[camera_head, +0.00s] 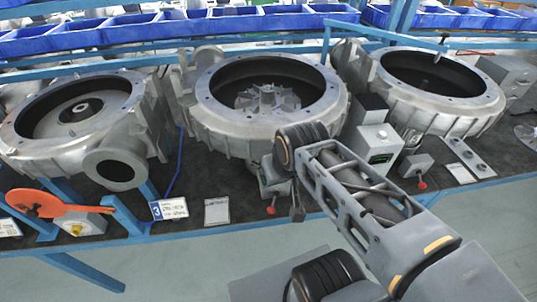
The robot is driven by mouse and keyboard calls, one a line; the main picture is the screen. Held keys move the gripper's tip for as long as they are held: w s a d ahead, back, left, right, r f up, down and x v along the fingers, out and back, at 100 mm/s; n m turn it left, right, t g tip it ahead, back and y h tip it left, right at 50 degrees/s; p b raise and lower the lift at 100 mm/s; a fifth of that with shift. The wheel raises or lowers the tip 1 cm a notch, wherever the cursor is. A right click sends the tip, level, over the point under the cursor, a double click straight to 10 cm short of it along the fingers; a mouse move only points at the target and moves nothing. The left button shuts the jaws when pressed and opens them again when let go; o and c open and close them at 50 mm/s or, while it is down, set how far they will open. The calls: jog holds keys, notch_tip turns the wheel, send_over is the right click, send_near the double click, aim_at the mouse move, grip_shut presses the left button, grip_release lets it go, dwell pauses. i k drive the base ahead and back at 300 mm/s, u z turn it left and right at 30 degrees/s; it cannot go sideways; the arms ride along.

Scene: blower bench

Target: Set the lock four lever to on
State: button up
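A small grey lock box (268,186) with a red-knobbed lever (271,210) sits at the bench's front edge, below the middle blower housing; the lever's knob hangs down. A similar grey box (415,165) with a red-knobbed lever (422,185) stands to the right, its knob also low. I cannot read which one is lock four. My gripper (297,212) points down just right of the first lever, partly in front of its box. Its fingers are small and dark, so I cannot tell whether they are open or touching the lever.
Three large grey blower housings, left (105,110), middle (215,125) and right (445,110), fill the bench. An orange-red paddle (45,204) is at the left. A card marked 3 (168,209) and a blank-looking plate (217,211) lie along the front. Blue bins (150,30) line the back.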

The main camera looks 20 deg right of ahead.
aim_at(271, 210)
jog(key=z, duration=2.15)
jog(key=k, duration=1.05)
jog(key=u, duration=2.05)
